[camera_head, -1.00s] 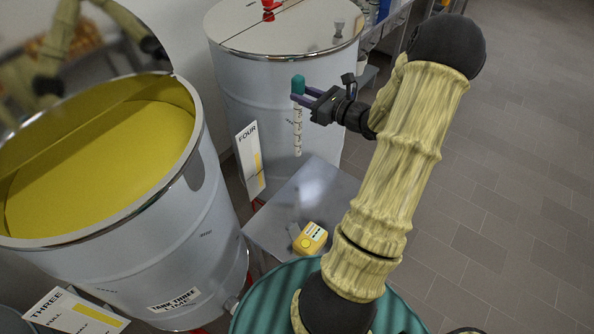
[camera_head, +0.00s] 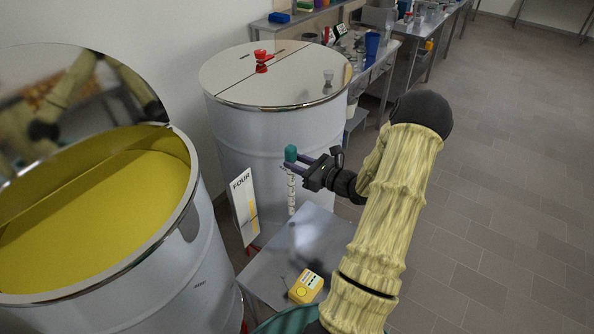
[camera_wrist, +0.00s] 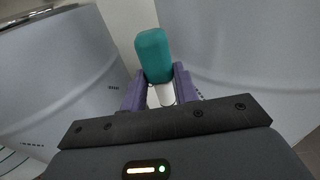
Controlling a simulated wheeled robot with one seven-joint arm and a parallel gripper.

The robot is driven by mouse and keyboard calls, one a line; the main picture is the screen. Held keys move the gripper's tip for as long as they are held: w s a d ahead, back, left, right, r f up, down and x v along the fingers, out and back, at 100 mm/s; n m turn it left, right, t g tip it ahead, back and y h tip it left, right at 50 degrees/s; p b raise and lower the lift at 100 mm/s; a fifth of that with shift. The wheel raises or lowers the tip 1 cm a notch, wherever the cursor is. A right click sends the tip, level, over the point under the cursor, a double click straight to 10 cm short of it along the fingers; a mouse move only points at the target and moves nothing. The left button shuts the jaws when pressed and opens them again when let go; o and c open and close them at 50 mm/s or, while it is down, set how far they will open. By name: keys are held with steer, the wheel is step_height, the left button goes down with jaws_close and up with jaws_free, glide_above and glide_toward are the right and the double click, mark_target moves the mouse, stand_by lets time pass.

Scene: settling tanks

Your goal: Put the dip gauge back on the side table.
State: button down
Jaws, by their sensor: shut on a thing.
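The dip gauge (camera_head: 291,190) has a teal handle and a pale marked rod. My gripper (camera_head: 292,166) is shut on it just below the handle, and the rod hangs about upright. In the wrist view the teal handle of the dip gauge (camera_wrist: 153,55) stands between the purple fingers of my gripper (camera_wrist: 160,92); the lower rod is hidden there. The grey side table (camera_head: 328,232) stands below and a little right of the gauge. The rod's lower end appears above the table's far left edge; the exact gap cannot be told.
A yellow device (camera_head: 305,287) sits on the side table's near part. The open tank with yellow liquid (camera_head: 95,225) is at left. The closed tank (camera_head: 270,130) stands behind the gauge, with a FOUR sign (camera_head: 244,205) beside the table. Tiled floor is clear at right.

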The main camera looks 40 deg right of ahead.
steer(key=shift+f+p, duration=0.3)
steer(key=shift+f, duration=1.35)
steer(key=shift+f, duration=0.2)
steer(key=c, duration=1.1)
jaws_free()
steer(key=shift+o, duration=0.2)
steer(key=shift+r, duration=0.2)
steer(key=b+v, duration=0.3)
steer(key=v, duration=0.9)
